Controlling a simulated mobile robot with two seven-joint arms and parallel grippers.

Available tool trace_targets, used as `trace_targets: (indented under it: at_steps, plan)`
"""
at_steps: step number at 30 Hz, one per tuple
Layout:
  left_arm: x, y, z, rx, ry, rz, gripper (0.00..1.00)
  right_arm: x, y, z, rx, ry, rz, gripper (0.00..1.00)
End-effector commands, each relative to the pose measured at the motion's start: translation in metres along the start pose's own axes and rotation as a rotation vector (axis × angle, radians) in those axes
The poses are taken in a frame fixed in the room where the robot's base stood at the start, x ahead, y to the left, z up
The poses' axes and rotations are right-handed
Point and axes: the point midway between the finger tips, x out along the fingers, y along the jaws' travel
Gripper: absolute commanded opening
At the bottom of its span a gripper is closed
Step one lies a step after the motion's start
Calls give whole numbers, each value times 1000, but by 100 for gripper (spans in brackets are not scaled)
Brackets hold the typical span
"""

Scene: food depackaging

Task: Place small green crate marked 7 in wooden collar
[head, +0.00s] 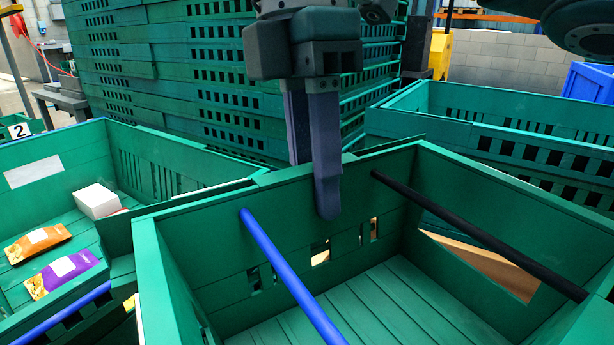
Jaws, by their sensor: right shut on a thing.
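A large open green crate (390,303) fills the lower middle of the head view. It is empty, with a blue bar and a black bar across it. My right gripper (314,188) points down over its far wall and is shut on that wall, one finger inside and the other behind it. No number 7 shows on this crate, so I cannot tell if it is the marked one. Pale wood (480,265) shows through the crate's openings; I cannot tell if it belongs to the wooden collar. My left gripper is not in view.
Left stands another green crate (60,150) with an orange packet (38,244), a purple packet (62,273) and a white box (98,201). Tall stacked green crates (160,60) rise behind. Another green crate (500,110) stands at right, near a blue container (590,83).

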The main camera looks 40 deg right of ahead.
Motion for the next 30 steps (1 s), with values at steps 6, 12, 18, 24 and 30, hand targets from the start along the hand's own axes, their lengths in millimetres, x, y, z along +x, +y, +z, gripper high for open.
trace_targets:
  at_steps: [6, 12, 18, 24, 30]
  plan:
    - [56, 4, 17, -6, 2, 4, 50, 73, 10, 2, -320, -50, -7, 0]
    - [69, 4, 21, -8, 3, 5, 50, 94, 13, 3, -443, -70, -9, 0]
    - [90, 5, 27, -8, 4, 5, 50, 140, 19, 3, -454, -72, -12, 0]
    - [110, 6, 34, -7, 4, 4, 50, 195, 28, 3, -453, -72, -11, 0]
    - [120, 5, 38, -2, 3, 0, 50, 226, 33, 4, -452, -73, -8, 0]
